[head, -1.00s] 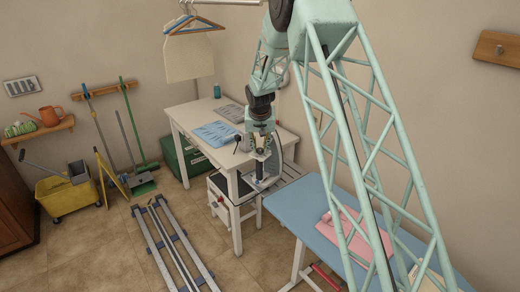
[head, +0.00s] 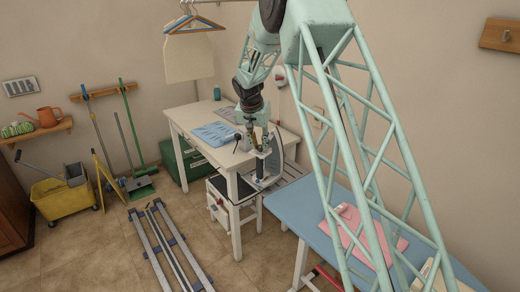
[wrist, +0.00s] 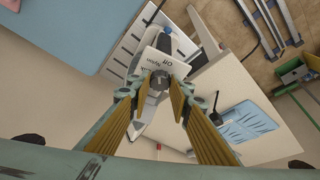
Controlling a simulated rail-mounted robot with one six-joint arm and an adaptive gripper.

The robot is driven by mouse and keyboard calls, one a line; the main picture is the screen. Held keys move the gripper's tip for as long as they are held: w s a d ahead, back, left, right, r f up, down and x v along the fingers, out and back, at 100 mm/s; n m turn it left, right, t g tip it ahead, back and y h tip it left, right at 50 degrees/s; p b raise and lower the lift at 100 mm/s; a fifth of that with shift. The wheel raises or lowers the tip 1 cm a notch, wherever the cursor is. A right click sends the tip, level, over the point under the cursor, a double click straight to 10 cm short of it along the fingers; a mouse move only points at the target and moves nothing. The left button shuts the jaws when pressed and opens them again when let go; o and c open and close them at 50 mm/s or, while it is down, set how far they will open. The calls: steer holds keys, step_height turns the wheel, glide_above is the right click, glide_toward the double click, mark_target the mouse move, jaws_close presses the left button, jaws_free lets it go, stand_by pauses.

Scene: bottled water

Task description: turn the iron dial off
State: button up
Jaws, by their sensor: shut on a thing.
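The iron (wrist: 140,130) is grey and white and lies below my gripper in the wrist view. The small grey dial (wrist: 158,80) is at the plate's edge, between my fingertips. My gripper (wrist: 160,86) is shut on the dial, with a yellow-padded finger on either side. I cannot tell which mark the dial points to. In the head view my gripper (head: 263,153) is over the right end of the white table, and its fingers are too small to read.
The white table (head: 186,118) holds a folded blue cloth (head: 212,131). A blue ironing board (head: 318,222) with a pink garment (head: 352,236) stands to the right. A low stool (head: 218,205) is by the table. Rails (head: 165,250) lie on the floor.

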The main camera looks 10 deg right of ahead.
steer(key=shift+w+a+f+m+g+h+b, duration=0.15)
steer(key=shift+m+h+b, duration=0.1)
steer(key=shift+m+b, duration=0.45)
steer(key=shift+r+m+g+h+b, duration=0.15)
steer(key=shift+m+h+b, duration=0.1)
steer(key=shift+m+b, duration=0.45)
steer(key=shift+w+a+m+g+h+b, duration=0.1)
steer(key=shift+m+g+h+b, duration=0.35)
steer(key=shift+m, duration=1.15)
steer(key=o, duration=0.9)
steer(key=shift+r, duration=0.15)
steer(key=v, duration=1.1)
steer(key=shift+a+r, duration=0.1)
steer(key=shift+r, duration=0.35)
